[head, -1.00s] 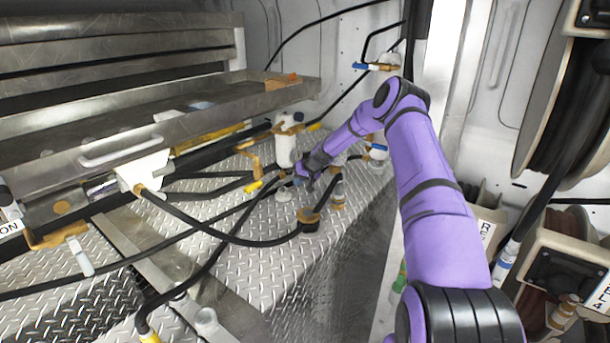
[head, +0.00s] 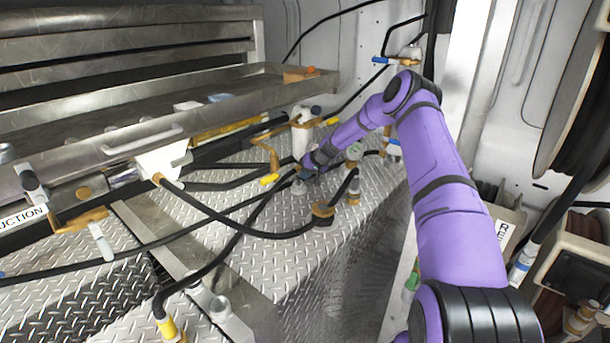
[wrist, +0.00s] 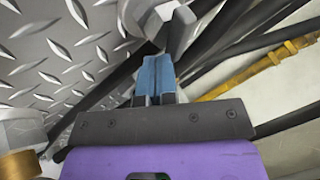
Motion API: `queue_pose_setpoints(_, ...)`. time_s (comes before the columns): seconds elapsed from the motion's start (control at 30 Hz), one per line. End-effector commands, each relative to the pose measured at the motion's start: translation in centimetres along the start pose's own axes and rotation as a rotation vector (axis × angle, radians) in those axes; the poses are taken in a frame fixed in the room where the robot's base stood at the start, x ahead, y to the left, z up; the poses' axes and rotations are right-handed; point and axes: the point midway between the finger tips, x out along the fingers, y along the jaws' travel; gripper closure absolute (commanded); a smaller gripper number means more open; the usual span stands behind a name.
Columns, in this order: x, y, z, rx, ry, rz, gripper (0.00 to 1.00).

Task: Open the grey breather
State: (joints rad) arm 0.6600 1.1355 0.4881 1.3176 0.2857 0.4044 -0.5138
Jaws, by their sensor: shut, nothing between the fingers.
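A small grey fitting, which looks like the grey breather (head: 299,187), stands on the diamond-plate deck near the middle of the head view. In the wrist view a grey part (wrist: 172,24), probably the same fitting, is just beyond the fingertips. My gripper (head: 307,174) is low over the deck, right beside and above the fitting. Its blue fingers (wrist: 158,78) are together with nothing between them. I cannot tell whether the fingertips touch the grey part. My gripper hides part of the fitting in the head view.
A white cylinder (head: 302,138) stands just behind my gripper. A brass-based fitting with a black hose (head: 322,213) and another brass fitting (head: 353,185) are close on the right. Black hoses cross the deck on the left. A steel tray (head: 150,125) overhangs the back left.

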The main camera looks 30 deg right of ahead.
Motion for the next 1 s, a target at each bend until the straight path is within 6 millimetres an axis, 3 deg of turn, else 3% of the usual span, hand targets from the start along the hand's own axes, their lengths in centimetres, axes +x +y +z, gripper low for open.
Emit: queue_pose_setpoints(1.0,0.41,-0.18,-0.38,-0.207,-0.111,-0.112,1.00)
